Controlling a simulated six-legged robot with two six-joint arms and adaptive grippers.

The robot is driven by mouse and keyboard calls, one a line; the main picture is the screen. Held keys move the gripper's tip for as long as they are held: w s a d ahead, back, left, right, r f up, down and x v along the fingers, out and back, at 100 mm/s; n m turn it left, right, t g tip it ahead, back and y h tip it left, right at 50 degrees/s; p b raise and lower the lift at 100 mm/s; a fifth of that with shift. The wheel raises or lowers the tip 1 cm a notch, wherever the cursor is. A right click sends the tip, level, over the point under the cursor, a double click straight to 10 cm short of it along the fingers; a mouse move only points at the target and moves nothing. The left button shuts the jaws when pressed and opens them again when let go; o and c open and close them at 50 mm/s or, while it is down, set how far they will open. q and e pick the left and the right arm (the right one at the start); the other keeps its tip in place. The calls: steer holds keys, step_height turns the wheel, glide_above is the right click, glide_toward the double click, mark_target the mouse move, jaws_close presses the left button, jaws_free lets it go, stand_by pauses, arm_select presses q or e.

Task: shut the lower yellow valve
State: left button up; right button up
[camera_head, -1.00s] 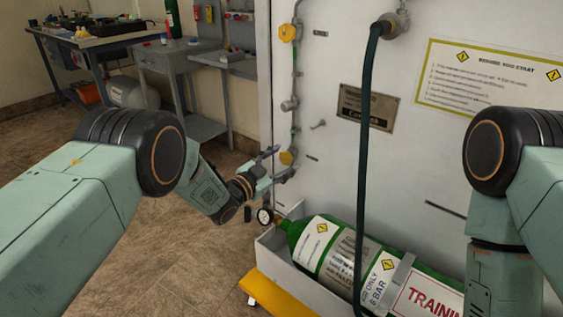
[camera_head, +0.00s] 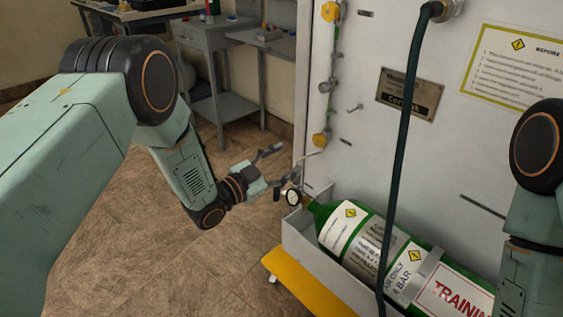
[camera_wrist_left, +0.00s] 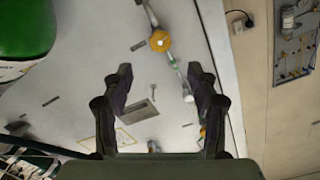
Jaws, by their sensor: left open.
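The lower yellow valve (camera_head: 320,140) sits on a thin vertical pipe near the left edge of the white panel. In the left wrist view it is the yellow knob (camera_wrist_left: 160,41) beyond the fingertips, near the top. The upper yellow valve (camera_head: 330,12) is higher on the same pipe. My left gripper (camera_head: 288,160) is open and empty, left of and a little below the lower valve, apart from it in the picture. In the left wrist view its two fingers (camera_wrist_left: 160,74) are spread, with nothing between them. My right gripper is out of view.
A small gauge (camera_head: 293,197) and a green cylinder (camera_head: 372,240) in a grey tray (camera_head: 298,240) lie below the valve. A dark hose (camera_head: 402,150) hangs down the panel. A bench (camera_head: 205,35) stands behind. The floor to the left is open.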

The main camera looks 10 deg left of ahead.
mark_target(317, 141)
arm_select(q)
steer(key=shift+s+a, duration=0.1)
steer(key=shift+s, duration=0.05)
steer(key=w+d+n, duration=0.2)
steer(key=w, duration=0.1)
steer(key=w+d+n, duration=0.4)
steer(key=w, duration=0.1)
steer(key=shift+w+d, duration=0.15)
steer(key=shift+w, duration=0.2)
steer(key=shift+w+d+r, duration=0.15)
steer(key=shift+w+d, duration=0.25)
steer(key=shift+w, duration=0.15)
steer(key=shift+c, duration=0.2)
steer(key=c, duration=1.1)
